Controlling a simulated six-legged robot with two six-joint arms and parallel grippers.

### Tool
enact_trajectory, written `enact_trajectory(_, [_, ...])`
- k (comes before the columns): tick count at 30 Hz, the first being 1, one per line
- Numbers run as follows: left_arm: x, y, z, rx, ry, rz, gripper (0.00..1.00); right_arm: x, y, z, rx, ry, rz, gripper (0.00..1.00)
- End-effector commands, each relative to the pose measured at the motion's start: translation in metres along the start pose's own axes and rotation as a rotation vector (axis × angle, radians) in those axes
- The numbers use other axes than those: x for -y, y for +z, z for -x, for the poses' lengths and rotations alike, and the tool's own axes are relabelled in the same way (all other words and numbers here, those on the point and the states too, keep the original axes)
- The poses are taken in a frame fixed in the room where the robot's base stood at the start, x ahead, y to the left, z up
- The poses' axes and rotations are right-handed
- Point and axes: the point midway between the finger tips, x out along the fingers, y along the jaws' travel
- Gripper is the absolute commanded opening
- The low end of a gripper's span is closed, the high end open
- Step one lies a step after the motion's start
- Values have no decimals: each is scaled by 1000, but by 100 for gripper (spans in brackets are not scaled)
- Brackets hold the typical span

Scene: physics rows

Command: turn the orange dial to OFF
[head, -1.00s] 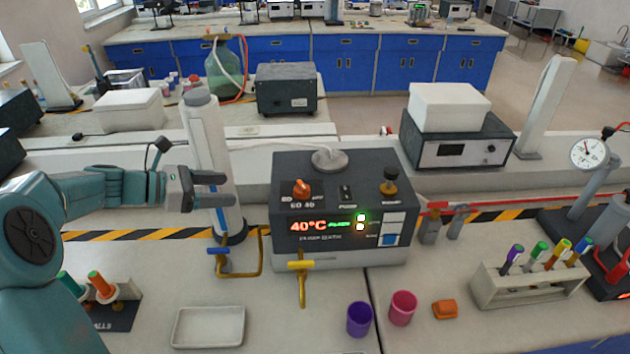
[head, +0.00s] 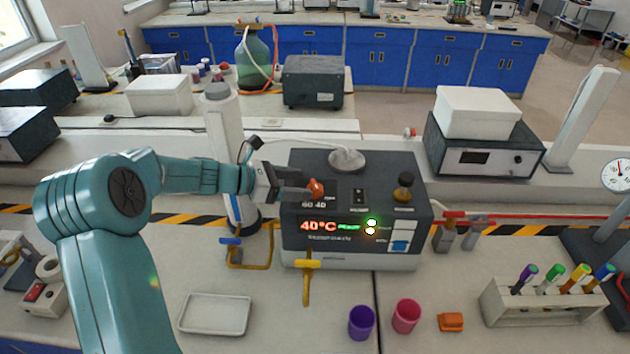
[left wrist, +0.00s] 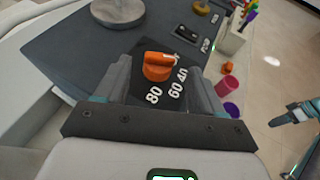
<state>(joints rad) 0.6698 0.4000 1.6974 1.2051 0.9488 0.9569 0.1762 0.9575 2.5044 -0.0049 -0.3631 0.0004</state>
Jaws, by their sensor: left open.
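The orange dial (head: 316,188) sits on the sloped top panel of a dark water-bath box (head: 290,225), at its left side. In the left wrist view the dial (left wrist: 157,66) shows between my open fingers, with white marks 80, 60 and 40 beside it. Its pointer bar lies toward the right in that view. I cannot read an OFF mark. My left gripper (head: 300,187) is open, with its fingers close to the dial in the head view; I cannot tell whether they touch it. My right gripper is not clearly shown.
A white tray (head: 215,313), a purple cup (head: 362,322), a pink cup (head: 406,316) and a tube rack (head: 540,300) stand on the bench.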

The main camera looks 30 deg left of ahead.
Motion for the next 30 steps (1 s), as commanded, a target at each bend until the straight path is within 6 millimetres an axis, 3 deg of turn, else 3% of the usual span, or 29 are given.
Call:
enact_trajectory(3, [0, 2, -25, 0, -3, 0, 68, 2, 0, 6, 1, 0, 1, 43])
enact_trajectory(9, [0, 2, -49, 1, -2, 0, 68, 4, 0, 10, 0, 0, 0, 43])
enact_trajectory(19, [-1, 2, -54, 1, 1, -1, 68, 4, 0, 10, 1, 0, 0, 43])
enact_trajectory(20, [-1, 2, -54, 1, 1, -1, 62, 4, 0, 10, 1, 0, 0, 43])
enact_trajectory(24, [-1, 2, -54, 1, 0, -1, 17, 4, 0, 10, 0, 0, 0, 43])
enact_trajectory(30, [-1, 1, -54, 0, 5, 1, 17, 3, 0, 8, 0, 0, 0, 43])
